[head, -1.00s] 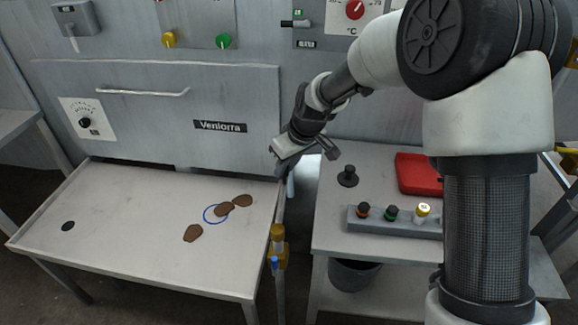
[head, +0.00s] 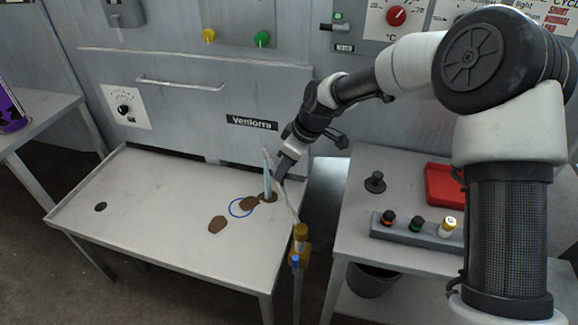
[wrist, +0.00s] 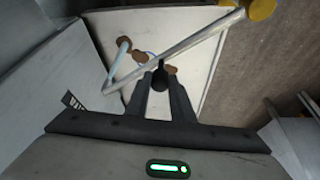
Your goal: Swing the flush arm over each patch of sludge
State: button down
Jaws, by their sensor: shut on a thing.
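The flush arm (head: 293,208) is a pale bar on a gold pivot post (head: 301,232) at the tray's right edge. Its black knob (wrist: 160,78) sits between the fingers of my gripper (head: 283,172), which is shut on it. A light blue stream (head: 267,176) drops from the bar's far end; it also shows in the wrist view (wrist: 117,60). Three brown sludge patches lie on the pale tray (head: 160,190): the right one (head: 269,198) at the stream's foot, the middle one (head: 249,204) overlapping a blue ring (head: 232,208), and the left one (head: 217,225).
A dark drain hole (head: 101,207) is at the tray's left. The grey wall panel (head: 190,115) rises behind. A side table at right holds a black knobbed piece (head: 375,182), a red tray (head: 444,186) and a rack with coloured caps (head: 416,235).

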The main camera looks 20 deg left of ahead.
jog(key=shift+s+a, duration=0.1)
jog(key=c, duration=1.5)
grip_release()
jog(key=shift+c, duration=0.2)
jog(key=shift+r, duration=0.15)
jog(key=w+p+v, duration=0.1)
jog(key=p+v, duration=0.2)
jog(key=v, duration=1.4)
jog(key=shift+s, duration=0.5)
